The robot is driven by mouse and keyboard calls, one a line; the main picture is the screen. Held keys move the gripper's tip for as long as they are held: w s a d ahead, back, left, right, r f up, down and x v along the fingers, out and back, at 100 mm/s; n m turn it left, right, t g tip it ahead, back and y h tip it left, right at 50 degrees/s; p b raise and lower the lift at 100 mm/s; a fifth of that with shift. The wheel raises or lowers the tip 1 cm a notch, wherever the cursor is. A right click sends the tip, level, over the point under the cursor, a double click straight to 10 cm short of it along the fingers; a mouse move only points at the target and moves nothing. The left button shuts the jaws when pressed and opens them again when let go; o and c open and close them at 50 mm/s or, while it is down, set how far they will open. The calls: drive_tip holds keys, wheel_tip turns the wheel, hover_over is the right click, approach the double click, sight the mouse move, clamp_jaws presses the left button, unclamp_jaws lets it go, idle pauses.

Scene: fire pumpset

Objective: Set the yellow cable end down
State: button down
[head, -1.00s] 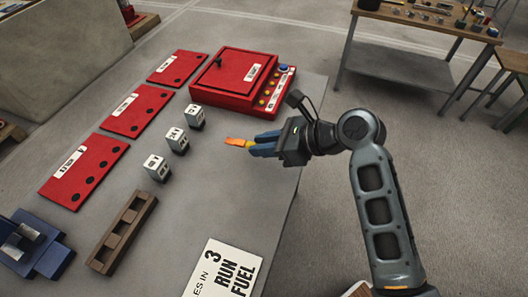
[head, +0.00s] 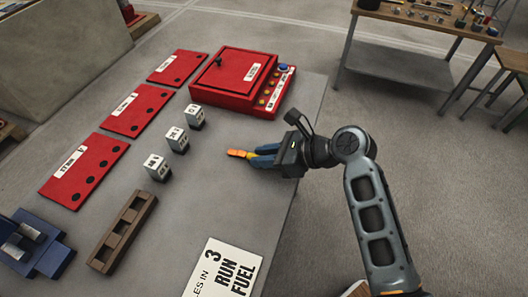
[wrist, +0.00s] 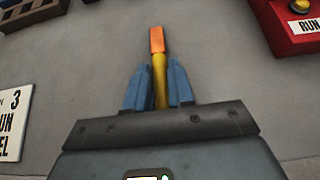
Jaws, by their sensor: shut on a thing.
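The yellow cable end (head: 247,154) has an orange tip and points left, out of my gripper (head: 262,156), in the head view. My gripper's blue fingers are shut on it. In the wrist view the cable end (wrist: 158,70) sticks straight out from between the two fingers of my gripper (wrist: 159,88). The gripper is low over the right part of the grey table (head: 215,215). I cannot tell whether the cable end touches the table. The rest of the cable is hidden by the gripper.
A red control box (head: 240,80) with buttons stands behind the gripper. Several white-labelled blocks (head: 176,138) stand to the left, before red panels (head: 84,170). A brown slotted rack (head: 124,231) and a "3 RUN FUEL" sign (head: 225,268) lie nearer. Table around the cable end is clear.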

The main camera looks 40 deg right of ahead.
drive_tip(key=c, duration=1)
unclamp_jaws()
drive_tip(key=shift+r, duration=0.2)
drive_tip(key=r+v, duration=0.1)
drive_tip(key=v, duration=1.1)
drive_tip(key=s+a+f+n+t+h, duration=0.1)
drive_tip(key=s+a+f+n+h, duration=0.25)
drive_tip(key=s+n, duration=0.25)
drive_tip(key=s+a+f+n+t+h, duration=0.1)
drive_tip(key=s+a+f+n+h, duration=0.25)
drive_tip(key=s+n, duration=0.2)
drive_tip(key=s+r+n+t, duration=0.1)
drive_tip(key=s+r+n, duration=0.2)
drive_tip(key=s+n, duration=0.1)
drive_tip(key=s+r+n+t, duration=0.1)
drive_tip(key=s+r+n, duration=0.3)
drive_tip(key=n, duration=0.3)
drive_tip(key=s+r+n+t, duration=0.1)
drive_tip(key=s+r+n, duration=0.3)
drive_tip(key=s+n, duration=0.1)
drive_tip(key=shift+n+t, duration=0.3)
drive_tip(key=shift+n, duration=0.35)
